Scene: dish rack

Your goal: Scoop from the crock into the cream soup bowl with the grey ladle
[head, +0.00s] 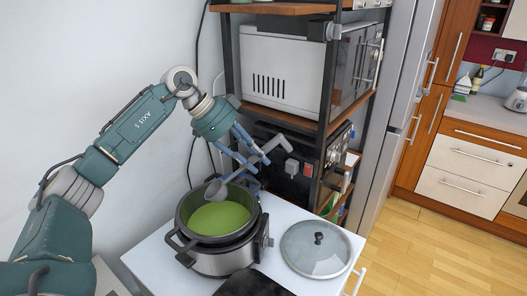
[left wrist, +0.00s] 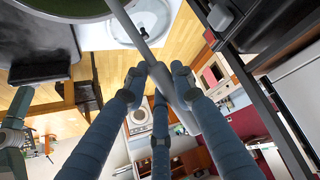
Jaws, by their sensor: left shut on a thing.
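The crock (head: 222,262) is a dark round pot with a steel lower wall, standing on the white tabletop and holding green soup (head: 220,218). My left gripper (head: 247,160) is above the back of the crock, shut on the handle of the grey ladle (head: 216,190). The ladle is tilted, its bowl low at the crock's back rim and its handle rising to the right. I cannot tell whether the bowl is touching the rim. In the left wrist view the handle (left wrist: 196,112) runs diagonally past the fingers. The cream soup bowl and my right gripper are not in view.
A glass lid (head: 316,250) with a black knob lies right of the crock. A dark flat object (head: 252,285) is at the table's front. A shelf rack with a white microwave (head: 280,65) stands close behind. Open wooden floor is to the right.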

